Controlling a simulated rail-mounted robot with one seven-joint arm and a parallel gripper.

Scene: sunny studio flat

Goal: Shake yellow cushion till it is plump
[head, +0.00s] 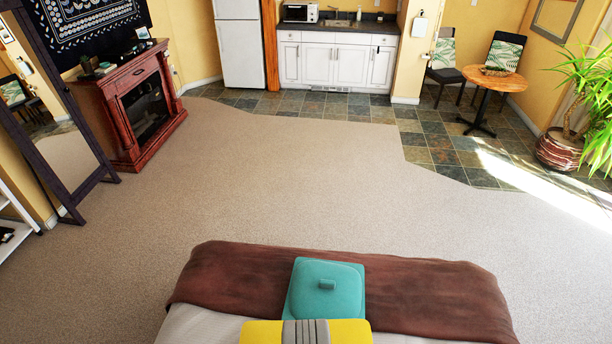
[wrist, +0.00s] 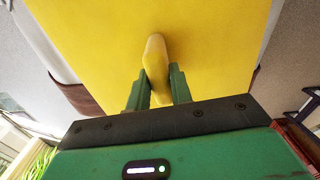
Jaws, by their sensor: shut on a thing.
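The yellow cushion (wrist: 212,48) fills most of the upper wrist view, its broad smooth face turned to the camera. A raised fold of it stands between the two green fingers of my gripper (wrist: 158,82). The fingers are shut on this fold, one on each side. The cushion's far side and upper edge are out of the wrist view.
A bed with a brown throw (head: 430,292) lies at the bottom of the head view. Open carpet (head: 290,180) spreads beyond it. A fireplace (head: 130,105) stands at left, white kitchen cabinets (head: 335,62) at the back, a round table (head: 492,80) and potted plant (head: 560,150) at right.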

